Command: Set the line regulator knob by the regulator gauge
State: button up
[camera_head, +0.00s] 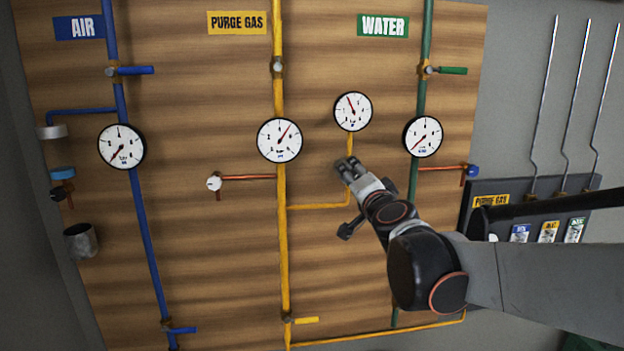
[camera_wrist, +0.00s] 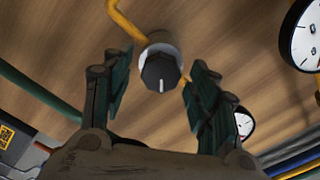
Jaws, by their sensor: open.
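The regulator knob (camera_wrist: 160,72) is dark and faceted with a white pointer line, on a light round collar at the end of a yellow pipe. In the wrist view it sits between the spread fingers of my gripper (camera_wrist: 156,82), with a visible gap to each side. In the head view my gripper (camera_head: 348,172) is at the yellow branch pipe and hides the knob. The small regulator gauge (camera_head: 352,111) is just above it on that branch, its needle pointing to the upper left.
The purge gas gauge (camera_head: 280,140) is on the main yellow pipe to the left. The water gauge (camera_head: 423,136) and green pipe (camera_head: 425,50) are close on the right. A copper stub (camera_head: 248,177) sticks out on the left. Bare wooden board lies between the pipes.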

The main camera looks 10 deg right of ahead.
jog(key=shift+s, duration=0.1)
jog(key=s, duration=1.2)
jog(key=shift+w, duration=0.1)
jog(key=s+a+f+n+g+y+b, duration=0.1)
jog(key=s+a+f+n+b, duration=0.1)
jog(key=f+n+b, duration=0.3)
jog(key=s+a+f+g+y+b, duration=0.1)
jog(key=s+a+f+y+b, duration=0.15)
jog(key=f, duration=0.55)
jog(key=s+d+f+n+g+h+b, duration=0.1)
jog(key=s+f+b, duration=0.4)
jog(key=f, duration=0.5)
jog(key=s+d+f+n+g+h+b, duration=0.1)
jog(key=s+f+n+g+b, duration=0.2)
jog(key=f, duration=0.8)
jog(key=s+d+f+n+g+h+b, duration=0.1)
jog(key=s+d+f+n+g+b, duration=0.1)
jog(key=s+f+g+b, duration=0.3)
notch_tip(320, 180, down, 6)
jog(key=s+b, duration=0.3)
jog(key=shift+h, duration=0.25)
